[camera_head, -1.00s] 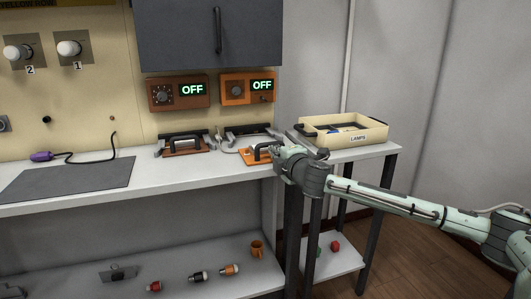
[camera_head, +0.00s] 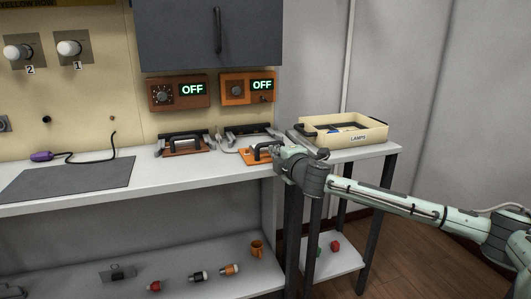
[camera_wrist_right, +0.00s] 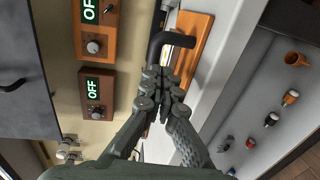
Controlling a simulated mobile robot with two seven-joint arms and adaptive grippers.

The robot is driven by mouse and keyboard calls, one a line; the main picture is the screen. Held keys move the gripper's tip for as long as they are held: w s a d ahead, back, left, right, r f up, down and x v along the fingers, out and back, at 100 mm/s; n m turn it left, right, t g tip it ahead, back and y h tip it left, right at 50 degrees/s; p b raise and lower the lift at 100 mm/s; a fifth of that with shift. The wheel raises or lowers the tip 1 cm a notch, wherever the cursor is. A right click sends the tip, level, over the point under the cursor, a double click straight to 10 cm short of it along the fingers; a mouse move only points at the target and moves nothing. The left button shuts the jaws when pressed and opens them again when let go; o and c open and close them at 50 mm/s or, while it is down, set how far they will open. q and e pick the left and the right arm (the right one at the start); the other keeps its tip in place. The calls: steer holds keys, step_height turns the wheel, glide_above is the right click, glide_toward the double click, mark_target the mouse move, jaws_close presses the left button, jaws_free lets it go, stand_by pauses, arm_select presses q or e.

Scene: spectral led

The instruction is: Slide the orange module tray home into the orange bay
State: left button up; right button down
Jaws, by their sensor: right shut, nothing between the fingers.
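The orange module tray (camera_head: 249,160) lies on the bench near its front edge, just in front of the orange bay (camera_head: 240,132). Its black handle (camera_head: 262,149) stands up from it. In the right wrist view, the tray (camera_wrist_right: 198,42) and handle (camera_wrist_right: 172,39) show beyond the fingertips. My right gripper (camera_head: 279,153) is at the tray's right side, close to the handle. Its fingers (camera_wrist_right: 161,82) are shut with nothing between them; whether they touch the handle I cannot tell. The gripper and handle hide part of the tray. My left gripper is not in view.
A second bay (camera_head: 183,143) with a brown-orange module stands to the left. A lamps bin (camera_head: 343,130) sits on the right. A grey mat (camera_head: 70,180) lies left. The bench front is clear.

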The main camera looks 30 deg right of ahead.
mark_target(267, 154)
steer(key=shift+r+p+x, duration=0.2)
steer(key=shift+p+x, duration=0.2)
steer(key=shift+x, duration=0.9)
steer(key=shift+r+p+x, duration=0.2)
steer(key=shift+p+x, duration=0.15)
steer(key=shift+x, duration=1)
steer(key=shift+r+p+x, duration=0.2)
steer(key=shift+p+x, duration=0.2)
steer(key=shift+x, duration=0.9)
steer(key=shift+r+p+x, duration=0.1)
steer(key=shift+r+x, duration=0.05)
steer(key=shift+x, duration=1)
steer(key=shift+r+p+x, duration=0.15)
steer(key=shift+r+x, duration=0.05)
steer(key=shift+x, duration=1)
steer(key=shift+r+p+x, duration=0.1)
steer(key=shift+r+x, duration=0.05)
steer(key=shift+x, duration=1)
steer(key=shift+p+v, duration=0.5)
steer(key=shift+v, duration=0.75)
steer(key=shift+s+a+f, duration=0.1)
steer(key=shift+s+a, duration=0.1)
steer(key=shift+s, duration=0.4)
steer(key=shift+s+a+f, duration=0.15)
steer(key=shift+s, duration=0.45)
steer(key=shift+v, duration=0.95)
steer(key=shift+s+f, duration=0.1)
steer(key=shift+f, duration=0.05)
